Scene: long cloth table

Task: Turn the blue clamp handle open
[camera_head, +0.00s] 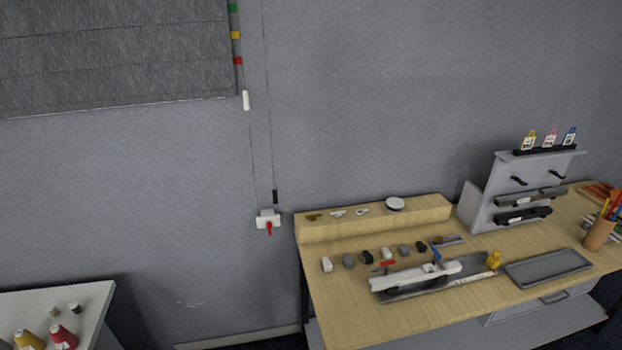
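A small blue clamp handle (436,254) shows in the head view on a white and grey fixture (413,277) lying on the wooden table (345,315). The handle looks steeply tilted; whether its clamp is open or closed is too small to tell. A red handle (384,265) lies nearly flat near the left end of the same fixture. A yellow piece (493,260) stands at its right end. Neither of my grippers is in view.
Several small grey, white and black blocks (348,261) sit in a row behind the fixture. A grey tray (547,268) lies to its right, with a pencil cup (598,233) beyond. A grey rack (511,190) stands behind. The table's front left is clear.

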